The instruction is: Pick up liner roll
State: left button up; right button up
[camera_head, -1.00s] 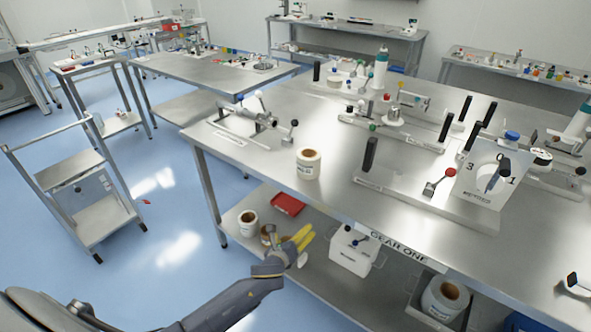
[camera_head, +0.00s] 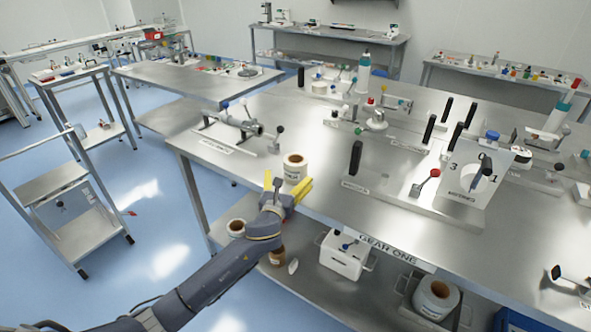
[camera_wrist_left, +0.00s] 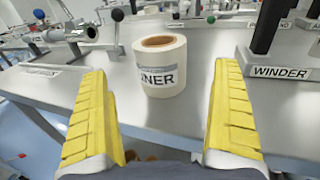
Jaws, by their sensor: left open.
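The liner roll (camera_head: 294,168) is a white roll with a brown core and a grey label, standing upright near the front edge of the steel table. In the left wrist view the roll (camera_wrist_left: 161,68) stands ahead, between and beyond the yellow fingers, its label partly reading "INER". My left gripper (camera_head: 287,190) is just in front of the roll at the table's front edge. In the wrist view the left gripper (camera_wrist_left: 165,125) is open and empty, with the fingers on either side and apart from the roll. My right gripper is not in view.
On the table, a fixture with a lever (camera_head: 235,128) stands left of the roll, and a black-handled winder post (camera_head: 355,158) stands to the right. Other rolls (camera_head: 236,228) and a white box (camera_head: 343,254) sit on the lower shelf. Table around the roll is clear.

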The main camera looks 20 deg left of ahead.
aim_at(296, 162)
pick_arm(q)
jog(key=shift+w+a, duration=0.15)
jog(key=shift+w, duration=4.4)
jog(key=c, duration=1.4)
jog(key=shift+r, duration=0.1)
jog(key=shift+c, duration=0.7)
jog(key=shift+r, duration=0.1)
